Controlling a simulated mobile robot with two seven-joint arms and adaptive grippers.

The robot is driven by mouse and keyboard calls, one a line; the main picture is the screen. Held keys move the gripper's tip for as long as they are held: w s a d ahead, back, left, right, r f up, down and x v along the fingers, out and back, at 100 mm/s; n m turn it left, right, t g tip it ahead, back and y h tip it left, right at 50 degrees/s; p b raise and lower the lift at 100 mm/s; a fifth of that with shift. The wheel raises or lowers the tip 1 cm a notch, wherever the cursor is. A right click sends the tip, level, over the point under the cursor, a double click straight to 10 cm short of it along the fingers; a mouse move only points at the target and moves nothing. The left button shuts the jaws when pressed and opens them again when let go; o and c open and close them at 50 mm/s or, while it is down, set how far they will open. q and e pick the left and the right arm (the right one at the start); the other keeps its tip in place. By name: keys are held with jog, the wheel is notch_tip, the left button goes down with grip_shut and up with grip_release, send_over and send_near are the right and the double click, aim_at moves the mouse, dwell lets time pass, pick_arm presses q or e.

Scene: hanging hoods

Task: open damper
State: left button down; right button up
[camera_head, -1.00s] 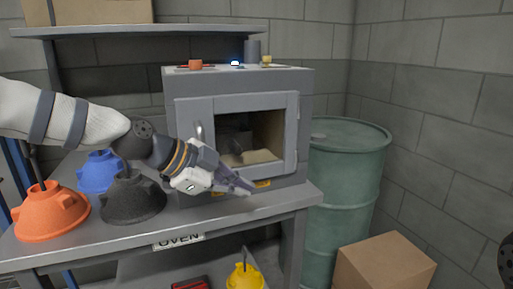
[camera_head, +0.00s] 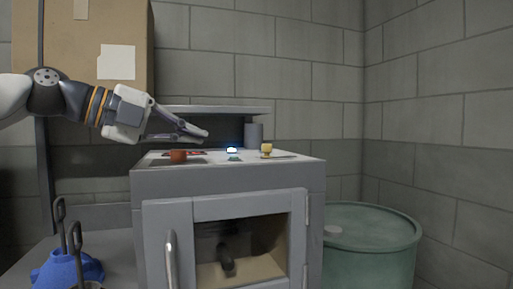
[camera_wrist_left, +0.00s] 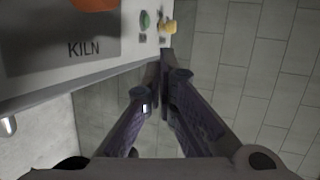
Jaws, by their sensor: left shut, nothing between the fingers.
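The grey kiln (camera_head: 228,184) stands on the bench with its controls on top. On its top are an orange knob (camera_head: 178,156), a lit button (camera_head: 232,150) and a yellow knob (camera_head: 266,150). None is labelled as the damper in these views. The left wrist view shows the KILN lettering (camera_wrist_left: 84,48), part of the orange knob (camera_wrist_left: 95,4), a green button (camera_wrist_left: 145,20) and the yellow knob (camera_wrist_left: 168,27). My right gripper is out of view.
The kiln door (camera_head: 180,210) has a vertical handle (camera_head: 170,258) and a window. A shelf (camera_head: 215,109) runs behind the kiln, with a cardboard box (camera_head: 100,50) above left. A green drum (camera_head: 370,245) stands right. A blue hood (camera_head: 68,270) is lower left.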

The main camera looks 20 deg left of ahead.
aim_at(253, 161)
pick_arm(q)
jog(key=shift+s, duration=0.15)
jog(key=shift+w+d+f, duration=0.15)
jog(key=shift+w+d, duration=0.05)
jog(key=x, duration=0.8)
jog(key=r+x, duration=0.1)
jog(key=x, duration=0.3)
jog(key=shift+w+d+f, duration=0.15)
jog(key=shift+w+d, duration=0.05)
jog(key=shift+w, duration=0.15)
jog(key=shift+w+d, duration=0.3)
jog(key=shift+w, duration=0.05)
